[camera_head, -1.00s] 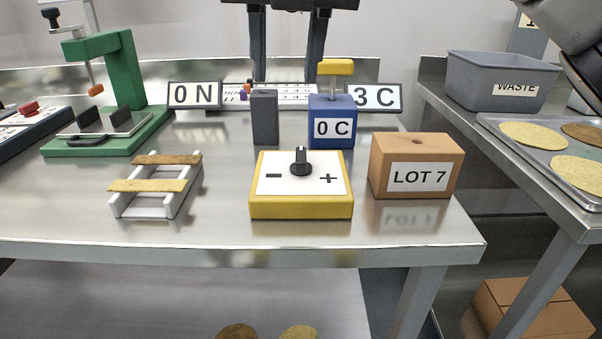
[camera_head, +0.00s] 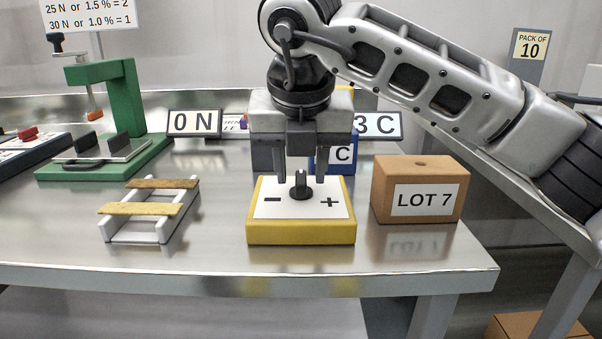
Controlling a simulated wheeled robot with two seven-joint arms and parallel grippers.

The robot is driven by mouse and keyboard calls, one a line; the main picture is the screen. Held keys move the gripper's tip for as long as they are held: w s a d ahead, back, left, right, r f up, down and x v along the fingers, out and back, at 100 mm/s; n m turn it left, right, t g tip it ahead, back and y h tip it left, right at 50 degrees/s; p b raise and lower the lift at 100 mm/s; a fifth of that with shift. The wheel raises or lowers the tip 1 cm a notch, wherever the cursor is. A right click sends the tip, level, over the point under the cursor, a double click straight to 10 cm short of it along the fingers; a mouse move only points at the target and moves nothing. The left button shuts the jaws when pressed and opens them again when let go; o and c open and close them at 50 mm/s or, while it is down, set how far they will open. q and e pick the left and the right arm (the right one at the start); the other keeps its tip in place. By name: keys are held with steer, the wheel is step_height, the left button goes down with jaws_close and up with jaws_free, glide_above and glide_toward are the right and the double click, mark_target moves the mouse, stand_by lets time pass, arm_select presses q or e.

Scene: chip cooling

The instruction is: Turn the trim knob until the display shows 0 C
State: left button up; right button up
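The yellow trim box (camera_head: 300,232) sits near the front of the steel table, with a minus on the left and a plus on the right of its white top. The black trim knob (camera_head: 301,185) stands upright in its middle. My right gripper (camera_head: 301,178) points straight down over the box, open, one finger on each side of the knob with gaps showing. The display (camera_head: 385,124) behind reads 3 C, its left edge hidden by my gripper. The blue 0 C block (camera_head: 340,156) is partly hidden behind my right finger. My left gripper is out of view.
The brown LOT 7 box (camera_head: 420,190) stands just right of the trim box. A white rack (camera_head: 150,225) with two strips is at the left. A green press (camera_head: 122,100) and a 0 N display (camera_head: 193,123) stand behind. The front table strip is clear.

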steer(key=shift+w+f, duration=0.2)
steer(key=shift+f, duration=0.25)
jaws_close()
